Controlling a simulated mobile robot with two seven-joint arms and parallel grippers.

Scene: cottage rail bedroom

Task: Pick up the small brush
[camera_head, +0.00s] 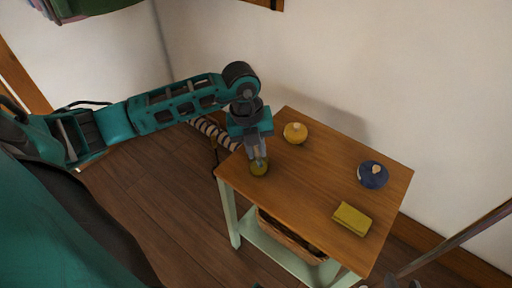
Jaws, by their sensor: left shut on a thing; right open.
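My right gripper does not show clearly in this view.
A round yellow knobbed thing (295,133), a round blue knobbed thing (373,175) and an olive-yellow block (352,219) stand on the table. A basket (290,234) is on the shelf below. Walls stand behind. A grey rod (455,240) slants at the right. The table's middle is clear.

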